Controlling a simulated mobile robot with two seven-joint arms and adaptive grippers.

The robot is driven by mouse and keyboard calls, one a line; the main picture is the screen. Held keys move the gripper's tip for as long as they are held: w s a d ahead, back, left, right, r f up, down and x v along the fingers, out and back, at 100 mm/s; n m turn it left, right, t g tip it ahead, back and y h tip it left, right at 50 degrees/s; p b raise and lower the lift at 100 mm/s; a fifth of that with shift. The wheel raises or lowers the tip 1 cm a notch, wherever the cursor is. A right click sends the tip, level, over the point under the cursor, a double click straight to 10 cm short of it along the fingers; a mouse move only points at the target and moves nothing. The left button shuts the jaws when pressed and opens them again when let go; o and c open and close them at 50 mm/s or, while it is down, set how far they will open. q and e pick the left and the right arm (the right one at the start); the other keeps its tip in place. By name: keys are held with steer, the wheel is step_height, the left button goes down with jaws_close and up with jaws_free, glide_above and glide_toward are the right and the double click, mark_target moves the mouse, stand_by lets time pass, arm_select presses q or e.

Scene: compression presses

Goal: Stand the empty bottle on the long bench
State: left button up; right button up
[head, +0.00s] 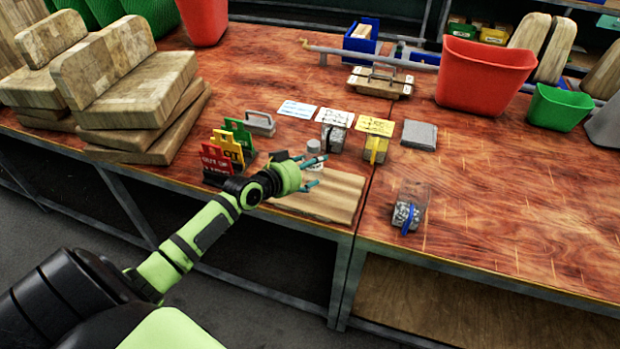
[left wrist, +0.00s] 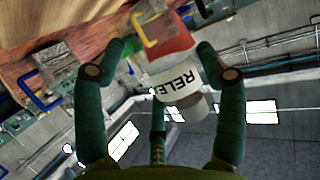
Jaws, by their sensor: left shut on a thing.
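A small bottle (head: 313,148) with a pale grey cap shows at the fingers of my left gripper (head: 314,171) in the head view; its lower part is hidden. My right gripper is out of view.
A wooden board (head: 335,197) lies below the gripper at the bench front. Red, yellow and green signs (head: 222,158) stand left of it. A grey block (head: 260,123), paper cards (head: 297,109) and a clear box (head: 410,206) are nearby. The right bench surface has free room.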

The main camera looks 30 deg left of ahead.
mark_target(308, 180)
arm_select(q)
steer(key=shift+w+a+f, duration=0.25)
steer(key=shift+w+f, duration=0.1)
steer(key=shift+f, duration=1.85)
steer(key=shift+f+b, duration=0.1)
steer(key=shift+b, duration=0.2)
steer(key=shift+s+f, duration=0.1)
steer(key=shift+f, duration=0.05)
steer(key=o, duration=1.1)
